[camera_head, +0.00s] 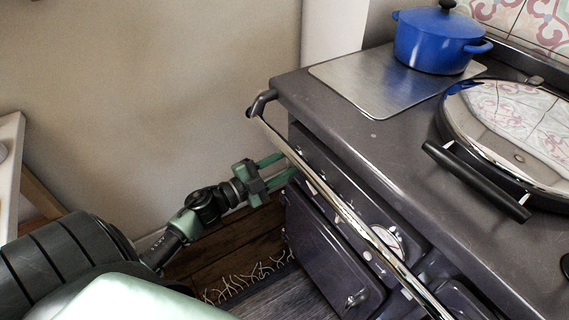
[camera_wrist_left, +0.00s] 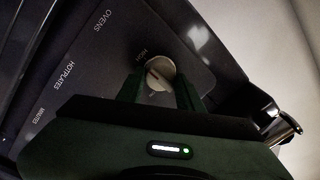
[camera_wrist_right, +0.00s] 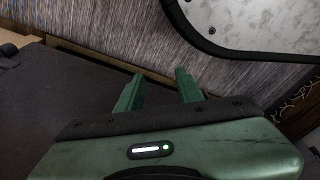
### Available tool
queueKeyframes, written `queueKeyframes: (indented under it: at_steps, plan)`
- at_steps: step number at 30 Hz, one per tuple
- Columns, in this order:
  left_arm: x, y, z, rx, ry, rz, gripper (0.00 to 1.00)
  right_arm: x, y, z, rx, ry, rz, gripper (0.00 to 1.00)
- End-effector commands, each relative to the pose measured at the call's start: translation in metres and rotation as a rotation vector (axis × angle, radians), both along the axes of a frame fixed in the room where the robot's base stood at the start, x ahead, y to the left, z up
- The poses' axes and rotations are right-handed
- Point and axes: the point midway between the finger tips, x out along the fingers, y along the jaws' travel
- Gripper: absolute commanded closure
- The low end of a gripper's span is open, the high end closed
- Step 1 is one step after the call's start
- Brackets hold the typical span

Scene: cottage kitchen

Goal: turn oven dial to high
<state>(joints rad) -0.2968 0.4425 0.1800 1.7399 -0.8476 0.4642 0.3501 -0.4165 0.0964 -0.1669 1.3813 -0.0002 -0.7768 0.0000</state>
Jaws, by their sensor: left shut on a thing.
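The oven dial (camera_wrist_left: 159,74) is a small round silver knob with a slot, on a dark panel (camera_wrist_left: 105,60) lettered OVENS, HOTPLATES and MINUTES, with smaller lettering beside the knob. My left gripper (camera_wrist_left: 160,88) is shut on the dial, one green finger on each side. In the head view my left gripper (camera_head: 283,168) reaches under the rail to the left end of the stove (camera_head: 375,160); the dial itself is hidden there. My right gripper (camera_wrist_right: 157,92) shows only in the right wrist view, with its fingers apart and nothing between them.
A shiny rail (camera_head: 330,195) runs along the stove front above my left gripper. A blue pot (camera_head: 435,42) stands on the stove's back left. A round chrome lid (camera_head: 510,130) with a black handle is at the right. Oven doors (camera_head: 325,250) lie below the panel.

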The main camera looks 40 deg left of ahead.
Motion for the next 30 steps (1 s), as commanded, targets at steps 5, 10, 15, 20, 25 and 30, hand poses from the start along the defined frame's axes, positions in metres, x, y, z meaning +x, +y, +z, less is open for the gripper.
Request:
queueKeyframes:
  at_steps: [5, 10, 15, 20, 25, 30]
  plan:
    - [-0.001, 0.000, -0.002, -0.001, 0.004, -0.001, 1.00, -0.003, 0.000, -0.001, -0.001, 0.004, 0.000, 0.64]
    - [0.000, 0.000, -0.001, -0.001, 0.003, 0.000, 0.42, -0.003, 0.000, -0.001, -0.001, 0.004, 0.000, 0.64]
    - [0.000, 0.000, -0.001, -0.001, 0.002, 0.000, 0.42, -0.002, 0.000, -0.001, -0.001, 0.003, 0.000, 0.64]
    - [-0.007, 0.002, -0.002, -0.001, 0.003, 0.001, 0.42, 0.000, 0.000, 0.000, 0.000, 0.000, 0.000, 0.64]
    - [-0.033, 0.012, -0.004, -0.003, 0.007, 0.001, 0.42, 0.004, 0.000, 0.001, 0.000, -0.006, 0.000, 0.64]
    - [-0.059, 0.021, -0.005, -0.002, 0.005, 0.001, 0.42, 0.007, 0.000, 0.002, 0.000, -0.011, 0.000, 0.64]
